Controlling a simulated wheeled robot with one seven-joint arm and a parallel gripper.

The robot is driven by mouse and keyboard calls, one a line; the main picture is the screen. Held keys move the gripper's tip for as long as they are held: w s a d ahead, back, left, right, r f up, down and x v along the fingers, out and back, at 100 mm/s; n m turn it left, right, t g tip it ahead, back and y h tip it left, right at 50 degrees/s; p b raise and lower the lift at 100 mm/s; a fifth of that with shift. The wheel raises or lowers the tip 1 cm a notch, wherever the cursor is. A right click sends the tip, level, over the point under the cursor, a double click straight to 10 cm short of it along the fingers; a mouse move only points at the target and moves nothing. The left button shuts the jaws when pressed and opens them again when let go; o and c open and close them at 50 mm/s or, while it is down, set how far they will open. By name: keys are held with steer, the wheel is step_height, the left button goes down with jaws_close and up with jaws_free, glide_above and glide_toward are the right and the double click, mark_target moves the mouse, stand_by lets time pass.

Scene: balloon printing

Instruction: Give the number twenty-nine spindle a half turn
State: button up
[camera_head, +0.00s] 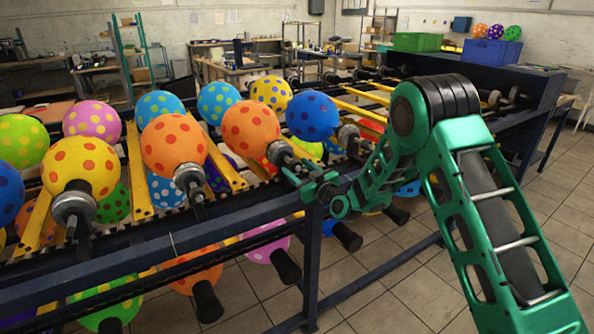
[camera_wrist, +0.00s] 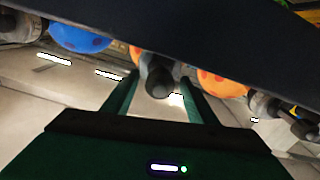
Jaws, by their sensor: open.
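Dotted balloons sit on dark spindles along the rack, and I cannot read any spindle number, so I cannot tell which is twenty-nine. My gripper (camera_head: 303,178) is at the spindle (camera_head: 281,153) of an orange balloon with red dots (camera_head: 250,127). In the wrist view, my gripper (camera_wrist: 159,85) is open, its two green fingers on either side of a dark spindle end (camera_wrist: 157,70). An orange balloon shows behind it. Whether the fingers touch the spindle is unclear.
A yellow balloon (camera_head: 81,167) and another orange balloon (camera_head: 173,146) stand on neighbouring spindles to the left. A dark rail (camera_wrist: 180,40) crosses the wrist view close by. More balloons hang on a lower row. Tiled floor (camera_head: 390,300) is clear in front.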

steer(key=shift+w+a, duration=0.25)
steer(key=shift+w, duration=0.1)
steer(key=c, duration=1.1)
